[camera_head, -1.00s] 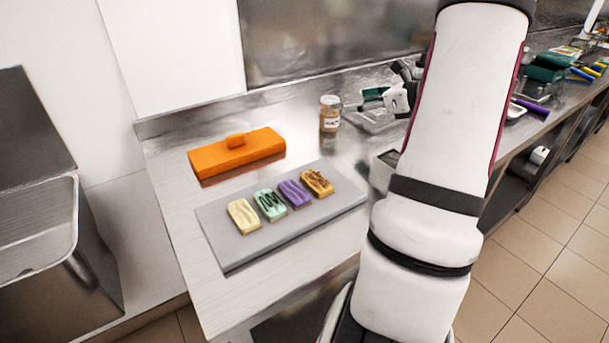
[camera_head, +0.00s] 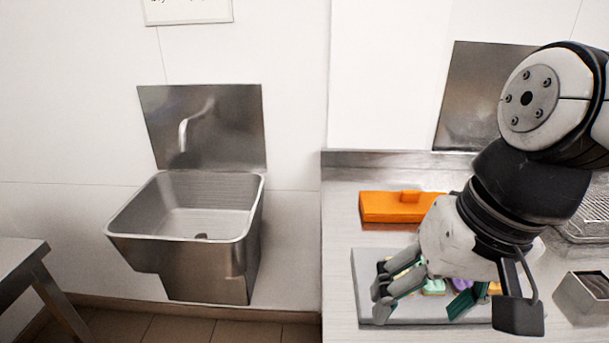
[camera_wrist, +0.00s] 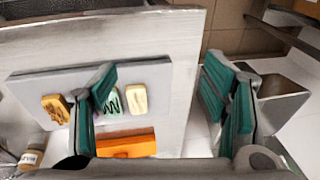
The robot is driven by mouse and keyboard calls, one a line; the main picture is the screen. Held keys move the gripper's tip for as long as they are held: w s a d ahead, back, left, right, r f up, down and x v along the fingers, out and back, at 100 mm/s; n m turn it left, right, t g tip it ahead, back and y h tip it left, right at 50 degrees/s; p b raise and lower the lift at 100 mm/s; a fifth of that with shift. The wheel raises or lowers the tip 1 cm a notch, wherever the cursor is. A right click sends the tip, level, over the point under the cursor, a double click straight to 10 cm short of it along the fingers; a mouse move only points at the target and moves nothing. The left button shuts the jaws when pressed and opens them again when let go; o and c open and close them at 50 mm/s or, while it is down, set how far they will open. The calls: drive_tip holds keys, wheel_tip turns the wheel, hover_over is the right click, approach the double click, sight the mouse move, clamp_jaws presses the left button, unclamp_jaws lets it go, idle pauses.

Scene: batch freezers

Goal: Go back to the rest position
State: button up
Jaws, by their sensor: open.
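My gripper (camera_head: 424,300) hangs low in front of the grey board in the head view, with its fingers spread and nothing held between them. In the wrist view my gripper (camera_wrist: 168,100) shows its green-lined fingers wide apart. The grey board (camera_head: 368,272) lies on the steel counter and also shows in the wrist view (camera_wrist: 35,88). Glazed bars lie on it, partly hidden by the gripper: a mint one (camera_head: 434,287), a cream one (camera_wrist: 136,99) and a brown-topped one (camera_wrist: 56,109). The purple bar (camera_head: 461,283) is mostly covered.
An orange lidded box (camera_head: 390,208) lies behind the board. A steel sink (camera_head: 185,240) hangs on the wall left of the counter (camera_head: 338,215). A steel container (camera_head: 583,298) stands at the right. A jar (camera_wrist: 30,158) shows at the wrist view's lower left.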

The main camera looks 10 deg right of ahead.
drive_tip(key=n, duration=0.1)
drive_tip(key=s+n+h, duration=0.1)
drive_tip(key=s+n, duration=0.1)
drive_tip(key=shift+s+d+f+t, duration=0.2)
drive_tip(key=shift+d+f+t, duration=0.1)
drive_tip(key=shift+d+f, duration=0.05)
wheel_tip(320, 180, up, 8)
drive_tip(key=t+p, duration=0.1)
drive_tip(key=p, duration=0.6)
drive_tip(key=shift+r+t, duration=0.15)
drive_tip(key=shift+t, duration=0.15)
